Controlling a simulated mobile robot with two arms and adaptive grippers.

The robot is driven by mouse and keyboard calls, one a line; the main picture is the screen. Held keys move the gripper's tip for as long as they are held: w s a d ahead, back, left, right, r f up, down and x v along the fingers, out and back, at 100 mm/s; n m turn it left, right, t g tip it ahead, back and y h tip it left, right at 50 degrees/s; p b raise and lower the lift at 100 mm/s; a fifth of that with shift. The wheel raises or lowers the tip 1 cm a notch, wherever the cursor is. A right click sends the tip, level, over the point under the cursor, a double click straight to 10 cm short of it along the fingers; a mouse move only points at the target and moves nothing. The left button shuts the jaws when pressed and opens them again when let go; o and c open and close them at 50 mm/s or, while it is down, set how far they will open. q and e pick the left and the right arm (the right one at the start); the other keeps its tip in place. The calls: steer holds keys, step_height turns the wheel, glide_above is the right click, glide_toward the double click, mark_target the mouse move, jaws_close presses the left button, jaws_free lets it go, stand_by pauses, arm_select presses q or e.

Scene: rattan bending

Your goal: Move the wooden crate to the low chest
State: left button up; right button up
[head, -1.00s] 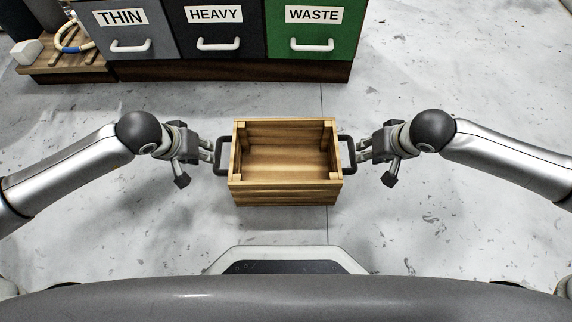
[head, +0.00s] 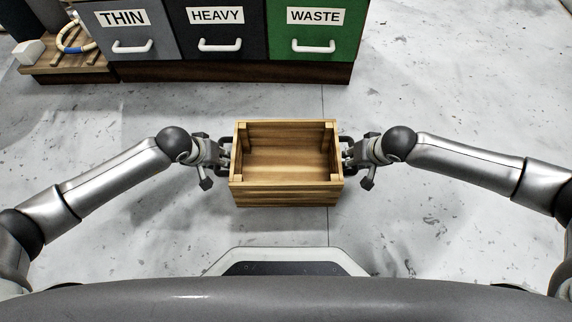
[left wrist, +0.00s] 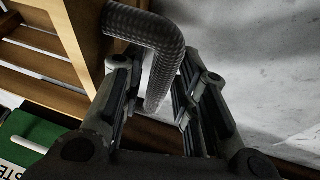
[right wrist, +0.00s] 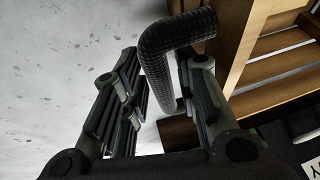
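The wooden crate (head: 286,196) is open-topped and empty, upright in the middle of the head view, with a dark handle on each end. My left gripper (head: 222,152) is at its left handle. In the left wrist view that handle (left wrist: 150,35) passes between the open fingers, with gaps visible. My right gripper (head: 350,153) is at the right handle. In the right wrist view that handle (right wrist: 172,45) also runs between open fingers, with a gap beside it. I cannot make out a low chest in these views.
A cabinet with THIN (head: 127,36), HEAVY (head: 215,35) and WASTE (head: 310,35) fronts stands at the back. A slatted wooden platform (head: 70,68) with a white block (head: 30,51) is at the far left. The grey floor (head: 450,80) is clear on both sides.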

arm_select(q)
steer(key=shift+w+f, duration=0.1)
steer(key=shift+f, duration=0.25)
arm_select(e)
steer(key=shift+w+f, duration=0.15)
steer(key=shift+f, duration=0.2)
arm_select(q)
jaws_close()
arm_select(e)
jaws_close()
arm_select(q)
steer(key=shift+r, duration=0.1)
arm_select(e)
steer(key=shift+r, duration=0.1)
